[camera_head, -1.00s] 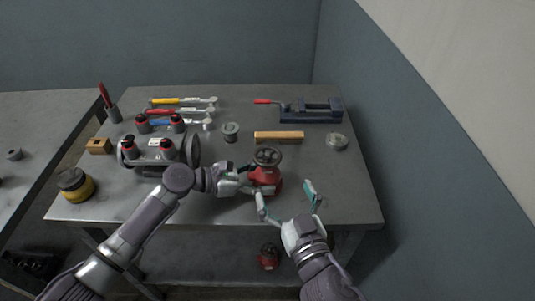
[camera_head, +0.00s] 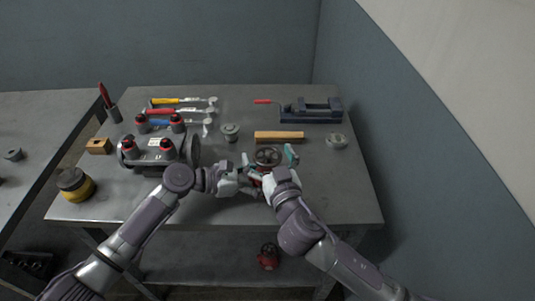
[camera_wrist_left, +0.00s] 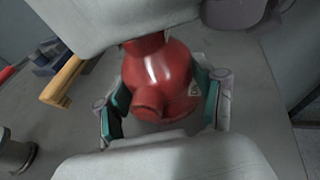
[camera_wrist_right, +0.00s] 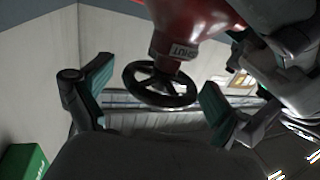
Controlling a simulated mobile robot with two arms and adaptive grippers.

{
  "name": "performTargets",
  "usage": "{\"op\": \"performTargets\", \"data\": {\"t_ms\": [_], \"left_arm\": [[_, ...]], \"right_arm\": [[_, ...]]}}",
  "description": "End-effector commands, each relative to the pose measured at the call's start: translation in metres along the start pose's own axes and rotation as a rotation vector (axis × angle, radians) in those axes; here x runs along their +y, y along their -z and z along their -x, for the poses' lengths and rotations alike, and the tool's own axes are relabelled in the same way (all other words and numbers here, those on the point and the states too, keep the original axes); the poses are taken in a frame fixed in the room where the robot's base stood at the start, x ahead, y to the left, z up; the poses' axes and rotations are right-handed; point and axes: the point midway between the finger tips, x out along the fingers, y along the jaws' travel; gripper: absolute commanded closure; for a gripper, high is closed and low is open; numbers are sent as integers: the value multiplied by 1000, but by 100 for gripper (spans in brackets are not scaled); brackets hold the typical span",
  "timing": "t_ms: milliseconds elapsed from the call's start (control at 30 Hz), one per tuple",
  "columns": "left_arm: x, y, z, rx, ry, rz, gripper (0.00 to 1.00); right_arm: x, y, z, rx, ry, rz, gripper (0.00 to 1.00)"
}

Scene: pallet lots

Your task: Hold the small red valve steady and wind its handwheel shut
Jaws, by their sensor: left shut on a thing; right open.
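In the head view my right gripper (camera_head: 268,160) hides most of the body. The right gripper is open, with one finger on each side of the handwheel. In the right wrist view the handwheel (camera_wrist_right: 160,84) sits between the spread teal fingers, with gaps to both.
A wooden bar (camera_head: 279,137) lies just behind the valve, with a blue vise (camera_head: 312,112) beyond it. A grey round part (camera_head: 336,141) lies right. A grey manifold (camera_head: 155,157) stands left. Another red valve (camera_head: 268,256) is on the lower shelf. The bench's front right is clear.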

Motion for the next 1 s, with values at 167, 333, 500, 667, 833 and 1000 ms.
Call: {"op": "performTargets", "data": {"t_ms": [167, 333, 500, 667, 833, 1000], "left_arm": [[0, 0, 0, 1, 0, 0, 51], [0, 0, 0, 1, 0, 0, 51], [0, 0, 0, 1, 0, 0, 51], [0, 0, 0, 1, 0, 0, 51], [0, 0, 0, 0, 1, 0, 51], [0, 0, 0, 0, 1, 0, 51]], "right_arm": [[0, 0, 0, 0, 0, 0, 20], [0, 0, 0, 0, 0, 0, 49], [0, 0, 0, 0, -2, 0, 64], [-3, 0, 0, 3, -61, -9, 64], [-3, 0, 0, -1, -208, -11, 64], [-1, 0, 0, -2, -340, -6, 64]]}}
